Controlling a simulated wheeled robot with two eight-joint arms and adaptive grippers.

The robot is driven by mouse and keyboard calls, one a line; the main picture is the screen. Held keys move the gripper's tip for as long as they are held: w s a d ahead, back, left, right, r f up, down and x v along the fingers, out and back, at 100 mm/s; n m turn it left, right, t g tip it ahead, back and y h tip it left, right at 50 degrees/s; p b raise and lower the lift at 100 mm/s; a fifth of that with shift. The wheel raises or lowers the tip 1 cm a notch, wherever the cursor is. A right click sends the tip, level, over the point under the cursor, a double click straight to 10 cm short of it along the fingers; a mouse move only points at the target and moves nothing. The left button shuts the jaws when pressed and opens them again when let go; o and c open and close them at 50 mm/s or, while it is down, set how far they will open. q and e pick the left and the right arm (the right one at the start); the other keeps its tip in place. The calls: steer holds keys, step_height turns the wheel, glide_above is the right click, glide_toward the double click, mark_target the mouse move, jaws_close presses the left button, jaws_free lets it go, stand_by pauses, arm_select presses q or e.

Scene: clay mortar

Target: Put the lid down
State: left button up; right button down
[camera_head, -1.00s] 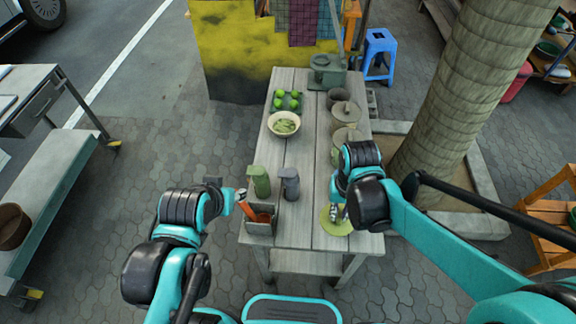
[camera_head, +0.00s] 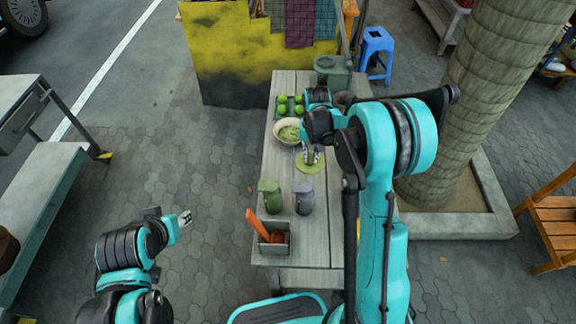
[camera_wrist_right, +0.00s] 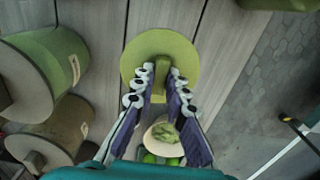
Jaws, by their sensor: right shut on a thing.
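The lid is a flat yellow-green disc (camera_head: 311,166) with a raised handle. My right gripper (camera_head: 311,154) is shut on the lid's handle. In the right wrist view the lid (camera_wrist_right: 138,62) lies flat beyond the fingers (camera_wrist_right: 159,85), with the handle between them. I cannot tell whether its underside touches the boards. My left gripper (camera_head: 185,218) is left of the table, off its edge and apart from anything; its jaws are too small to judge.
A bowl of green food (camera_head: 287,132) and a tray of limes (camera_head: 284,107) stand beyond. Bare boards lie between jugs and lid.

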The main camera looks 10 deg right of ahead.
steer(key=w+a+f, duration=0.2)
steer(key=w+a+f+b, duration=0.1)
steer(key=w+a+f, duration=0.1)
steer(key=a, duration=0.1)
steer(key=shift+w+f, duration=0.1)
steer(key=shift+w, duration=0.1)
step_height(320, 180, down, 4)
steer(key=shift+f+b, duration=0.1)
steer(key=shift+b, duration=0.95)
steer(key=shift+a, duration=0.1)
steer(key=c, duration=1.5)
jaws_free()
steer(key=shift+c, duration=0.2)
